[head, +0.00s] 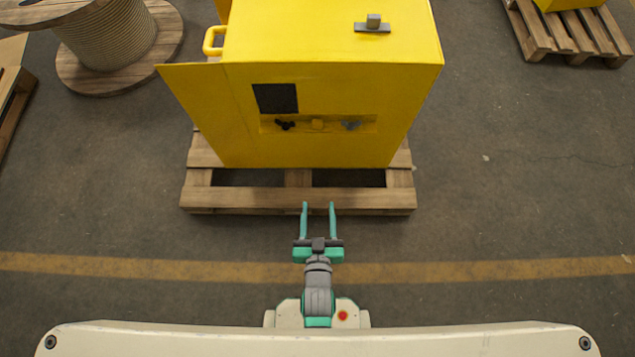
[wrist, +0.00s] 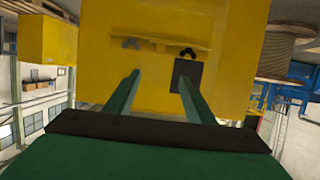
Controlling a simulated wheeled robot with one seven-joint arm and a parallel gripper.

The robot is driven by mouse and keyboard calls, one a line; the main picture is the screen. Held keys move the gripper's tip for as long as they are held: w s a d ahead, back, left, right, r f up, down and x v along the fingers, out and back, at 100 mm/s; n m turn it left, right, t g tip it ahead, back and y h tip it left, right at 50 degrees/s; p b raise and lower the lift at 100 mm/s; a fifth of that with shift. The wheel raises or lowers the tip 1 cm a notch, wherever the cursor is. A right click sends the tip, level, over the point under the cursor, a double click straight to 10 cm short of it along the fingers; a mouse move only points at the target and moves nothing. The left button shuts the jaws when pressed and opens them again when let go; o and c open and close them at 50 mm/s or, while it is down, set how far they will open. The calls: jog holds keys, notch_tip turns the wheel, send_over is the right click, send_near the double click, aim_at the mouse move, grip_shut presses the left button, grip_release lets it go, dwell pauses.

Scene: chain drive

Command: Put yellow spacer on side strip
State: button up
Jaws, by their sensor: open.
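A small yellow spacer (head: 318,124) sits in the middle of a long, narrow yellow strip (head: 334,129) on the front face of the yellow machine (head: 350,95). A black part (head: 285,125) is to its left and a grey part (head: 351,124) to its right. My gripper (head: 318,205) is open and empty, in front of the machine and apart from it. In the wrist view my gripper (wrist: 159,75) points at the machine face.
A dark square panel (head: 275,98) is above the black part. The machine stands on a wooden pallet (head: 297,201). A grey block (head: 373,22) lies on its top. A cable reel (head: 110,35) stands at the back left.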

jog(key=s+r+t, duration=0.1)
jog(key=s+r, duration=1.2)
jog(key=r, duration=0.1)
jog(key=shift+s, duration=0.35)
jog(key=shift+s+a, duration=0.1)
